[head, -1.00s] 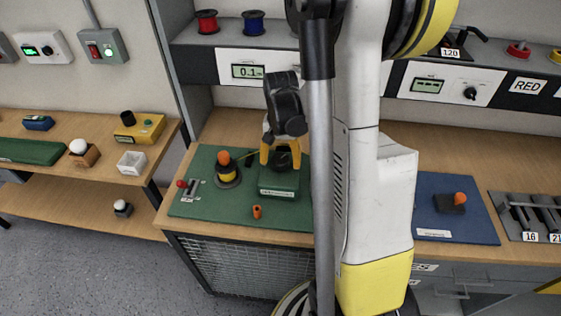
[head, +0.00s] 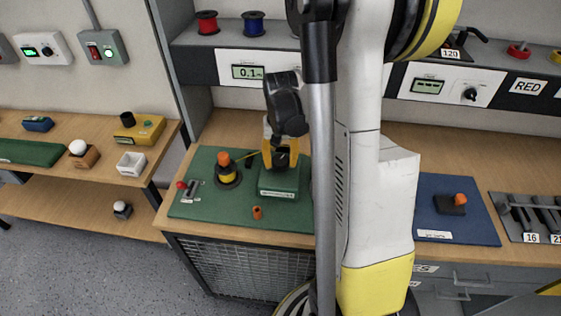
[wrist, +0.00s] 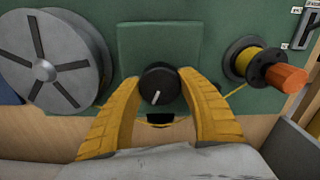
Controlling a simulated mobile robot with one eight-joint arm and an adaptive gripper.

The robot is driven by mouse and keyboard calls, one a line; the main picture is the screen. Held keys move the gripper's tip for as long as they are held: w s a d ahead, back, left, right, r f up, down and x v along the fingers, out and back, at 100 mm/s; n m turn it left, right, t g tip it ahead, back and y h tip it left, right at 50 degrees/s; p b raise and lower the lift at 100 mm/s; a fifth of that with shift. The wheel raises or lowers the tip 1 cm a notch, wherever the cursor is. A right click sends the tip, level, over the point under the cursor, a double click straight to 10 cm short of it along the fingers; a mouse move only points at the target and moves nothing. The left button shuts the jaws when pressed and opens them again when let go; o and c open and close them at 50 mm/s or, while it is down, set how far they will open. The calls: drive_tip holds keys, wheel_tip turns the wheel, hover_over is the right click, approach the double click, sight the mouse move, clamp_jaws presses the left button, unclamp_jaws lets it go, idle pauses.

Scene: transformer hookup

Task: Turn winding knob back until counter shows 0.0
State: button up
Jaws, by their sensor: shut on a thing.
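The black winding knob (wrist: 159,86) with a white pointer line sits on a green block (head: 279,184) on the green board (head: 195,211). My gripper (wrist: 159,92) has its yellow fingers shut on the knob, one on each side. In the head view my gripper (head: 281,157) comes down on the block from above and mostly hides the knob. The counter (head: 248,72) on the back panel reads about 0.1; its last characters are too small to read.
A yellow wire spool with an orange knob (head: 225,160) stands left of the block. A red-tipped lever (head: 183,185) and a small orange piece (head: 257,212) are also on the board. A large grey reel (wrist: 46,66) shows in the wrist view.

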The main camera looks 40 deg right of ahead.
sight(280, 159)
drive_tip(key=shift+n, duration=2.1)
drive_tip(key=o, duration=1.2)
wheel_tip(280, 159, up, 12)
drive_tip(key=shift+a, duration=0.1)
